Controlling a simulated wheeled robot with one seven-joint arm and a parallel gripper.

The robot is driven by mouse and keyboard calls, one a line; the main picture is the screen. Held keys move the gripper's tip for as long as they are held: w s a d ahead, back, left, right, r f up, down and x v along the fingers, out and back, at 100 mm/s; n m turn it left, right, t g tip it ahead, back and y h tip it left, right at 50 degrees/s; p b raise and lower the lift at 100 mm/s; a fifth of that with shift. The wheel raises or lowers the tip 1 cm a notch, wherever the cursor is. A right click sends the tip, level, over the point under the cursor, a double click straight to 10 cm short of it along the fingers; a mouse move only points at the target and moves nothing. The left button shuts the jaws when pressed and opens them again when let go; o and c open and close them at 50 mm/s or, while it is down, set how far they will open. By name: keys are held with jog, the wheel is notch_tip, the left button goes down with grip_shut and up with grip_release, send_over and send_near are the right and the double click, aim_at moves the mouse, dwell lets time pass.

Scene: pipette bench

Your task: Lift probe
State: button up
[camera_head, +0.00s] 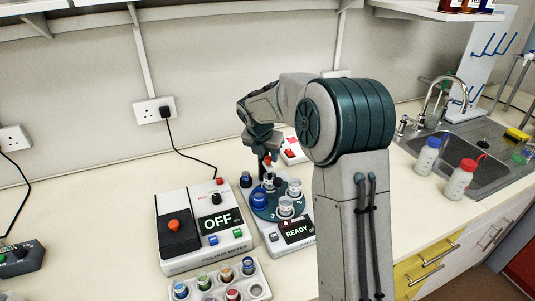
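My gripper (266,157) points down above the blue turntable (264,209) of a white device. A small red-orange piece (267,159) shows at its fingertips and may be the top of the probe. I cannot tell whether the fingers are closed on it. A dark upright part (268,177) stands just below the fingers; whether it belongs to the probe is unclear. The turntable carries clear cups (285,207) and a blue-capped one (260,199). The device display (298,230) reads READY.
A colour meter (205,258) reading OFF stands left of the device. A rack (257,289) of coloured vials is in front. A red-switched box (290,153) lies behind. My arm hides the bench middle.

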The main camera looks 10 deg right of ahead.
jog(key=shift+f, duration=0.1)
grip_shut()
notch_tip(320, 180, up, 6)
jog(key=p, duration=0.5)
jog(key=shift+f, duration=0.15)
jog(key=shift+w, duration=0.15)
grip_release()
jog(key=b+v, duration=0.1)
jog(key=v, duration=1.3)
jog(key=shift+s, duration=0.2)
